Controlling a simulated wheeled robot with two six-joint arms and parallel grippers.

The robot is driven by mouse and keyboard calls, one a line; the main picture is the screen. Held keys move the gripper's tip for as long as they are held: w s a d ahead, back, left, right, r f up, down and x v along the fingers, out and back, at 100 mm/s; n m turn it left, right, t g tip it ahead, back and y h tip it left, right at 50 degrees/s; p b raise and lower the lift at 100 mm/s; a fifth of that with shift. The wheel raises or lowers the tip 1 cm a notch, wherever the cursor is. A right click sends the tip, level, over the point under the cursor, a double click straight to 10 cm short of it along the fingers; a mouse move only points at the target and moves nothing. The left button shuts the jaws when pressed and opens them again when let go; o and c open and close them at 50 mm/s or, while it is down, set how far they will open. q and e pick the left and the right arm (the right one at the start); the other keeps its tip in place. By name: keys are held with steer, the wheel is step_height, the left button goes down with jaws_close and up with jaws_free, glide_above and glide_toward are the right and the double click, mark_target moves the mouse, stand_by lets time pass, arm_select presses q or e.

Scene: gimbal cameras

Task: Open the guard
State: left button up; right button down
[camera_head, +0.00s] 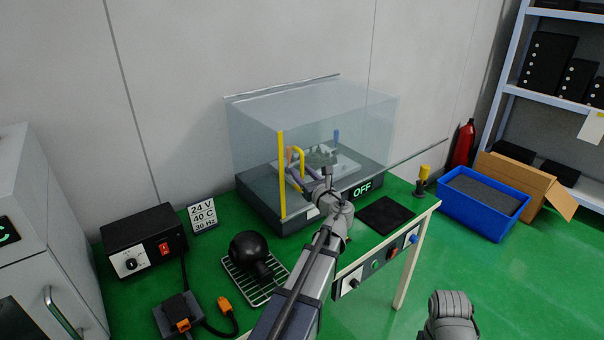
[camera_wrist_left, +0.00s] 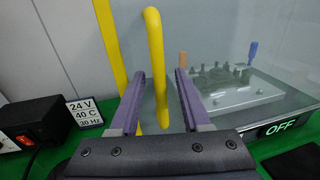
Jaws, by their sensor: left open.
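The guard (camera_head: 255,150) is a clear box over a dark machine base (camera_head: 268,213), with a yellow strip (camera_head: 282,175) up its near edge. It stands closed over the base. Its yellow bar handle (camera_head: 300,153) shows behind my left gripper (camera_head: 296,169). In the left wrist view, the handle (camera_wrist_left: 156,65) runs between the two purple fingers of the left gripper (camera_wrist_left: 161,82), with a gap on each side. The left gripper is open. Its fingers hide part of the handle in the head view. My right gripper is not in view.
Inside the guard is a light plate (camera_head: 318,168) with small parts. A green OFF display (camera_head: 362,189) is on the base front. On the green table are a black power box (camera_head: 143,240), a sign (camera_head: 202,217), a wire rack (camera_head: 252,287) and a black mat (camera_head: 384,215).

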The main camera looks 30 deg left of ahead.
arm_select(q)
steer(key=shift+c, duration=0.3)
jaws_close()
stand_by(1.0)
